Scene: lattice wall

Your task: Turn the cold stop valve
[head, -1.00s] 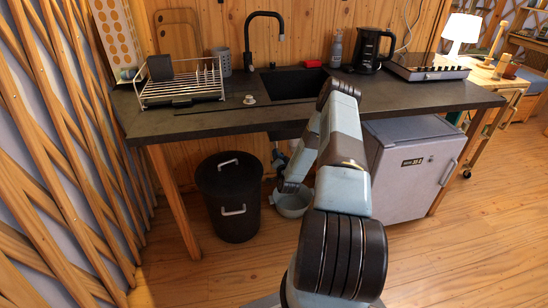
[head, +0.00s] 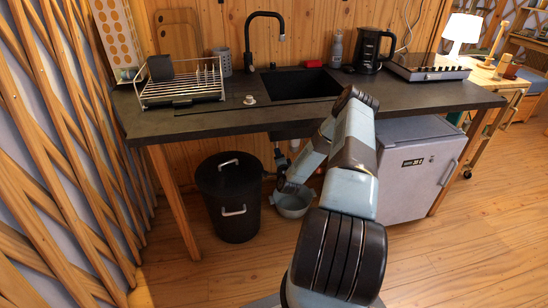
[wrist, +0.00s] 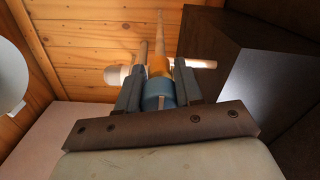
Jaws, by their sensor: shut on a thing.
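The cold stop valve shows in the wrist view as a blue round handle (wrist: 158,94) with a pale line on it, in front of a yellow-orange body (wrist: 158,64) on a pale pipe. My gripper (wrist: 158,88) is shut on the blue handle, one dark finger on each side of it. In the head view my gripper (head: 281,181) is under the counter, between the black bin and the fridge; its fingers and the valve handle are too small to make out clearly there.
A black lidded bin (head: 230,197) stands to the left and a grey fridge (head: 414,165) to the right. The dark counter (head: 215,120) with its sink (head: 300,84) is above.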

